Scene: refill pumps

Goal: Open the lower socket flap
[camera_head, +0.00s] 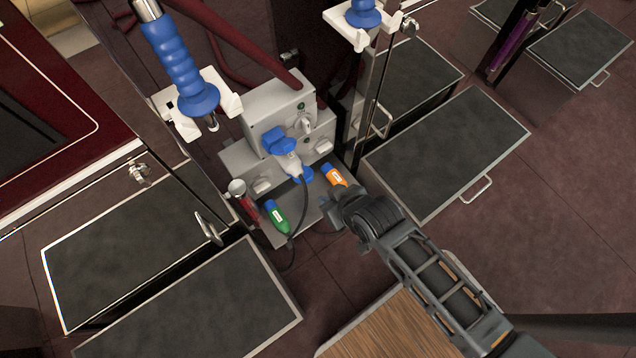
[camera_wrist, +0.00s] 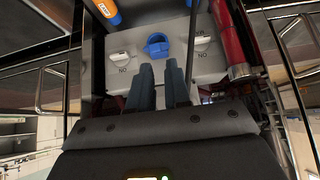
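A grey socket box (camera_head: 272,103) stands low between the pumps. A blue-and-white plug (camera_head: 289,162) with a black cable sits at its front. In the wrist view the blue socket flap (camera_wrist: 157,46) is on the pale panel, between two white switches. I cannot tell whether it stands open. My gripper (camera_head: 335,205) is in front of and below the panel. In the wrist view its two dark fingers (camera_wrist: 160,75) are apart with nothing between them, pointing toward the flap without visibly touching it.
A red tool with a pale round end (camera_head: 238,187) stands at the left. The black cable (camera_head: 306,210) hangs in front. Dark-topped boxes (camera_head: 450,150) flank the area.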

